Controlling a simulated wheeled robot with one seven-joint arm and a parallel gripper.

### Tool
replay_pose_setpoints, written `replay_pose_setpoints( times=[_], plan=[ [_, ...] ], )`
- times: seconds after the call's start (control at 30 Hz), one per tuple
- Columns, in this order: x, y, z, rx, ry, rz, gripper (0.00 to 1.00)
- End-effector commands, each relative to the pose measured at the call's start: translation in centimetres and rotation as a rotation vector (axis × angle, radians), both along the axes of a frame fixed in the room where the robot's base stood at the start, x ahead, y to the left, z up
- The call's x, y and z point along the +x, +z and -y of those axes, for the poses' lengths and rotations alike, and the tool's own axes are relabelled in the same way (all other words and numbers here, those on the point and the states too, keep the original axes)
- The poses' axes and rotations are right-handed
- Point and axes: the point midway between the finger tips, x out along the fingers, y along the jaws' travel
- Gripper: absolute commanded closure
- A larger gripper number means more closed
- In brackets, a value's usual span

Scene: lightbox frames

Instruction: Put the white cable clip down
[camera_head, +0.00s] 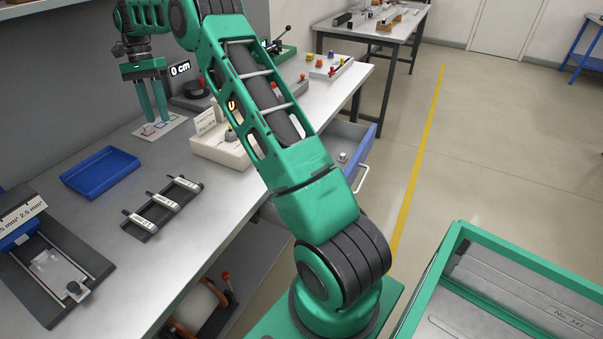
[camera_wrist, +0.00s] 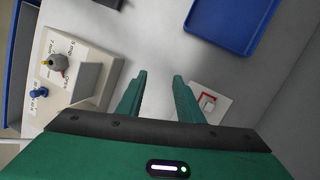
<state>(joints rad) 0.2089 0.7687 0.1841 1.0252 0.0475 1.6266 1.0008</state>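My gripper (camera_head: 154,119) is at the back left of the bench, pointing down over a white card (camera_head: 172,126) with coloured outlines. In the wrist view its two green fingers (camera_wrist: 158,80) stand apart with nothing visible between them. The card (camera_wrist: 222,95) shows beside the right finger, with a red outline and a small whitish shape at it. I cannot tell whether that shape is the white cable clip or print. A small white piece (camera_head: 342,157) lies in the open drawer, too small to identify. The near finger hides part of the card.
A blue tray (camera_head: 101,172) lies in front of the card. A cream labelled holder (camera_head: 222,152) stands right of it, with knobs in it. A black rack (camera_head: 160,207) and a dark fixture (camera_head: 52,262) are nearer. The blue-fronted drawer (camera_head: 357,150) juts out from the bench.

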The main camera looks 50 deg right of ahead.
Motion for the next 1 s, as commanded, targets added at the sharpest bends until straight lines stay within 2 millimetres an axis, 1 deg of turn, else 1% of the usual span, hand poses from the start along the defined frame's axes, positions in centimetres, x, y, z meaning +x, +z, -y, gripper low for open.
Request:
replay_pose_setpoints(
  times=[0.03, 0.17, 0.2, 0.27, 0.37, 0.4, 0.47, 0.5, 0.6, 0.7, 0.9, 1.0],
  plan=[
    [-2.1, 0.1, 0.1, -0.006, 0.022, -0.022, 0.67],
    [-7.3, -0.4, 0.6, -0.011, 0.077, -0.072, 0.67],
    [-8.9, -0.6, 0.8, -0.011, 0.091, -0.086, 0.67],
    [-11.3, -0.8, 1.0, -0.01, 0.11, -0.107, 0.67],
    [-15.7, -1.1, 1.4, -0.006, 0.141, -0.142, 0.67],
    [-17.7, -1.3, 1.5, -0.003, 0.153, -0.157, 0.67],
    [-20.9, -1.6, 1.7, 0.004, 0.173, -0.181, 0.67],
    [-23.1, -1.8, 1.9, 0.009, 0.184, -0.194, 0.67],
    [-28.4, -1.6, 2.3, 0.019, 0.217, -0.201, 0.67],
    [-32.0, -0.7, 2.9, 0.021, 0.252, -0.162, 0.67],
    [-37.4, 1.3, 4.3, 0.007, 0.319, -0.039, 0.67],
    [-40.2, 1.9, 4.8, -0.001, 0.355, 0.024, 0.67]
  ],
)
